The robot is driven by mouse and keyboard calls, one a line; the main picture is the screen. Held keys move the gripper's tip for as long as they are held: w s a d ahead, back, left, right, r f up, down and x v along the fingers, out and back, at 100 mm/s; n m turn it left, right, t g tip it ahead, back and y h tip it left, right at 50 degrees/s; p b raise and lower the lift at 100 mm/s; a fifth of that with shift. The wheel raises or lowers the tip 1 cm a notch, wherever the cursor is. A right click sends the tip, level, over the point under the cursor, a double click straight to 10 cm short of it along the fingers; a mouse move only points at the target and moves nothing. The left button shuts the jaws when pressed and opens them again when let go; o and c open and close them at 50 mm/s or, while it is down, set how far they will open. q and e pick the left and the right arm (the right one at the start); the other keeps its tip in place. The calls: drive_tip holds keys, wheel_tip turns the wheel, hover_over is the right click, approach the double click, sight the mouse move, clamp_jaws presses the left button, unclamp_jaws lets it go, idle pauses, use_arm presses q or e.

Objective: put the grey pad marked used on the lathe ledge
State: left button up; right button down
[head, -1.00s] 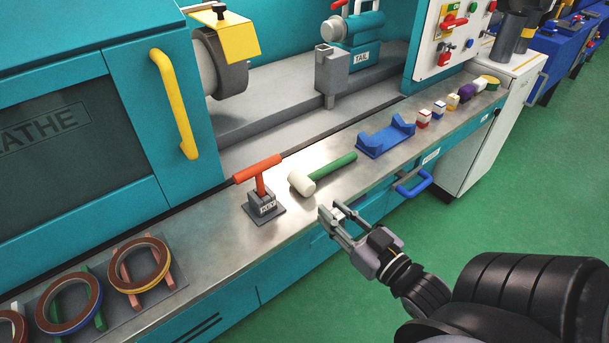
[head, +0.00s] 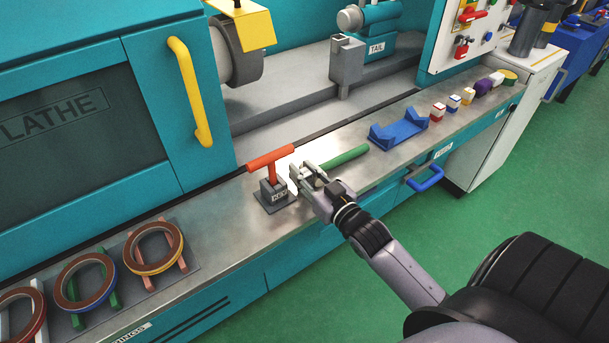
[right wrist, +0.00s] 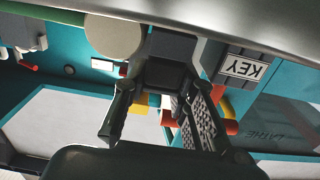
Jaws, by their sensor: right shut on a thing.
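My right gripper (head: 304,176) is over the steel lathe ledge (head: 228,216), between the grey KEY holder and the mallet. In the right wrist view its fingers (right wrist: 160,100) are closed around a dark grey block (right wrist: 168,62), which I take for the grey pad. No "used" marking can be read on it. The fingers hide the pad in the head view, and I cannot tell whether it touches the ledge. My left gripper is not in view.
The KEY holder (head: 276,196) with its red T-handle stands just left of the gripper. The mallet's green handle (head: 345,156) lies just right. Beyond are a blue cradle (head: 398,133) and several small blocks. Ringed stands (head: 155,249) occupy the left; bare ledge lies between.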

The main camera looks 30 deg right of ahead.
drive_tip(key=shift+f, duration=0.55)
drive_tip(key=c, duration=1.6)
unclamp_jaws()
drive_tip(key=shift+f, duration=0.15)
